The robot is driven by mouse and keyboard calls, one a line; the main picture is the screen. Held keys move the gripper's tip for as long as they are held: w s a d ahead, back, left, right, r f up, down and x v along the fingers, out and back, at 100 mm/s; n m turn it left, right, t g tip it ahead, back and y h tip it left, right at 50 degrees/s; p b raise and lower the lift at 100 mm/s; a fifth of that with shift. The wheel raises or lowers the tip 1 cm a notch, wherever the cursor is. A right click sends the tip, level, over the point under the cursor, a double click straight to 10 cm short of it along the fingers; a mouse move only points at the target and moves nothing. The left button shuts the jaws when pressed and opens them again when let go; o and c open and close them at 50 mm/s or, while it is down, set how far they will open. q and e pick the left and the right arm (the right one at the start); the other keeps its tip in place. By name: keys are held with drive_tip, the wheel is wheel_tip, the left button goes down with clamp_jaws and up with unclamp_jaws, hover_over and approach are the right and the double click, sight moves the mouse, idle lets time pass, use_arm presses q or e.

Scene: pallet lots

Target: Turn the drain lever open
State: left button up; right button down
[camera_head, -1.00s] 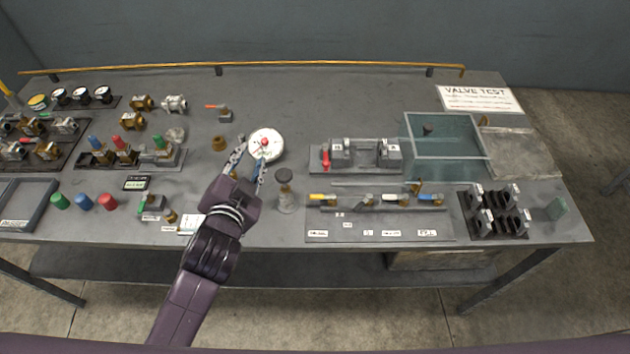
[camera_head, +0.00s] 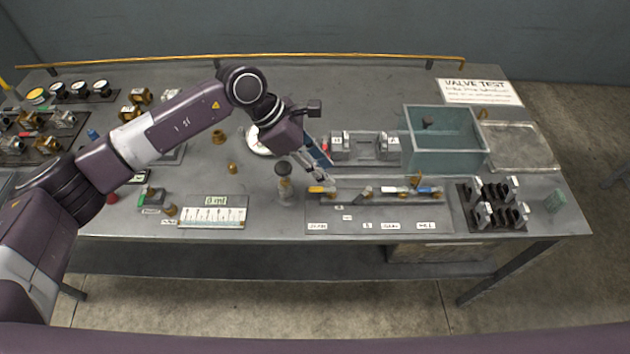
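A row of small valves with levers stands on a grey board (camera_head: 380,224) at the front middle of the table. A yellow lever (camera_head: 318,190) is at its left end and a blue lever (camera_head: 428,190) is toward its right end. White tags lie in front; they are too small to read, so I cannot tell which lever is the drain. My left gripper (camera_head: 323,174) points down just behind and above the yellow lever. Its fingers overlap in this view, and contact with the lever is unclear. My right gripper is not in view.
A fixture with two grey blocks (camera_head: 365,147) stands just behind the row. A glass-walled tank (camera_head: 445,158) is at the back right. A dark rack (camera_head: 490,210) stands to the right. A small capped jar (camera_head: 284,182) stands left of the board.

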use_arm(q)
drive_tip(key=y, duration=0.2)
approach(319, 189)
drive_tip(key=p+x, duration=0.2)
drive_tip(key=x, duration=0.4)
drive_tip(key=shift+d+f+p, duration=0.1)
drive_tip(key=shift+p, duration=0.3)
drive_tip(key=shift+d+f, duration=0.2)
drive_tip(key=shift+f, duration=0.35)
drive_tip(key=shift+c, duration=0.3)
clamp_jaws()
